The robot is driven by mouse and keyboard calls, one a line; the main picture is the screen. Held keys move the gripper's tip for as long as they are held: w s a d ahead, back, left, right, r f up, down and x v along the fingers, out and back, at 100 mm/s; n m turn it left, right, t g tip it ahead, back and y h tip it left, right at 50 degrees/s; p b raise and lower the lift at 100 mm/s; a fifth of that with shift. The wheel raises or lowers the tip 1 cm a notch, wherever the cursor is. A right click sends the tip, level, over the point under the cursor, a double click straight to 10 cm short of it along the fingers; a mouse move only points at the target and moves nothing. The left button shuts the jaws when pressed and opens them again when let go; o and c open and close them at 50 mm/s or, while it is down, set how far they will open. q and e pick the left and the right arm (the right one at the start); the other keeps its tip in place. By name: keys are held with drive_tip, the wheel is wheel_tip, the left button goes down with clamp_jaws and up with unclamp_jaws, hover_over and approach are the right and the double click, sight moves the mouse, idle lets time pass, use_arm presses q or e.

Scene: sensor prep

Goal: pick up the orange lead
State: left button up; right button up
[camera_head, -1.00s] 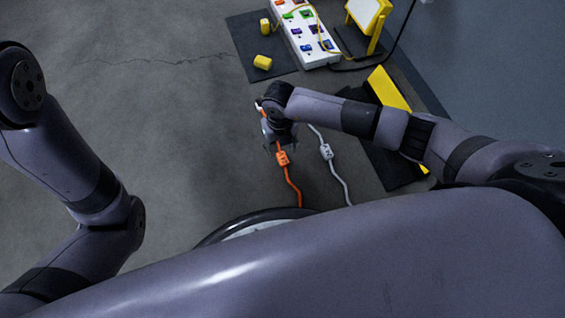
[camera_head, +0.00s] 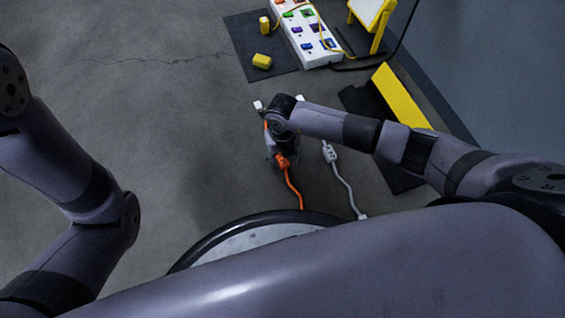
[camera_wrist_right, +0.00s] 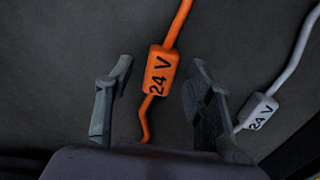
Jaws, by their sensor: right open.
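The orange lead (camera_head: 292,186) lies on the grey floor in front of my base, with an orange block on it. In the right wrist view its orange block (camera_wrist_right: 161,70), marked 24 V, lies between and just beyond my open fingers. My right gripper (camera_head: 280,158) is over the lead, pointing down; it also shows in the right wrist view (camera_wrist_right: 158,82), open and empty, with one finger on each side of the lead. The wrist hides part of the lead in the head view. My left arm is at the left, its gripper out of view.
A grey lead (camera_head: 342,178) with its own block marked 24 V lies just right of the orange one. Floor at left is clear.

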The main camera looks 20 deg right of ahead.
clamp_jaws()
idle(0.5)
drive_tip(key=shift+r, duration=0.1)
